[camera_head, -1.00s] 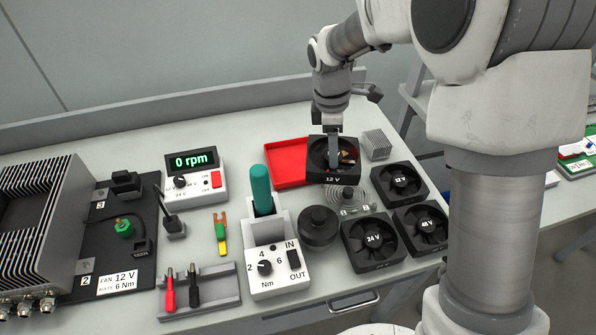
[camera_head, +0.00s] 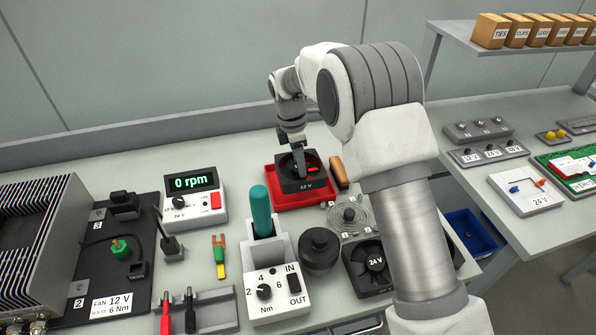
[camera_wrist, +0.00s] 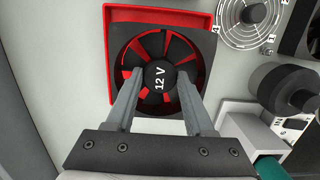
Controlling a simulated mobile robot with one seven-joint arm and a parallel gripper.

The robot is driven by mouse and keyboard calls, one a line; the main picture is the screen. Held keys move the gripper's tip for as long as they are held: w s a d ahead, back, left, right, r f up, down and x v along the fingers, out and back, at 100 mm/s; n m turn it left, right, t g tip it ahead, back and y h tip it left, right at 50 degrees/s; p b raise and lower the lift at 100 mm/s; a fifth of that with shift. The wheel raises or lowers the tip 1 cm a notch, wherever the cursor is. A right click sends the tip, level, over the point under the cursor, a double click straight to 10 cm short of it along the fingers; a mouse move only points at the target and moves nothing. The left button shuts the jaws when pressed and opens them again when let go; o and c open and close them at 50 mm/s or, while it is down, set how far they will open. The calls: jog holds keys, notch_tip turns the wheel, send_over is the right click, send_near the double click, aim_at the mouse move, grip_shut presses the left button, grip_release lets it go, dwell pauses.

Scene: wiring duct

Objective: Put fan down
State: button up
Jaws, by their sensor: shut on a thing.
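The black square fan marked "12 V" (camera_head: 303,186) is over the red tray (camera_head: 285,204); I cannot tell whether it rests on the tray floor or hangs just above. In the wrist view the fan (camera_wrist: 160,107) covers most of the red tray (camera_wrist: 150,14), whose rim shows along the left and top. The fan sits toward the tray's right side there. My gripper (camera_wrist: 159,75) is shut on the fan, one finger on each side of its hub. In the head view my gripper (camera_head: 299,170) comes down from above and hides part of the fan.
A wire guard (camera_head: 349,215), a black round part (camera_head: 319,248) and a "24 V" fan (camera_head: 372,266) stand right of and before the tray. A brown handle-like thing (camera_head: 339,172) is close at its right. The torque unit (camera_head: 270,290) with a teal-handled tool (camera_head: 261,208) stands in front.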

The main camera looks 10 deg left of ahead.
jog(key=shift+w+a+f, duration=0.25)
jog(key=shift+w+f, duration=0.05)
jog(key=shift+w, duration=0.1)
jog(key=shift+f, duration=2)
jog(key=shift+f, duration=0.1)
jog(key=o, duration=1.2)
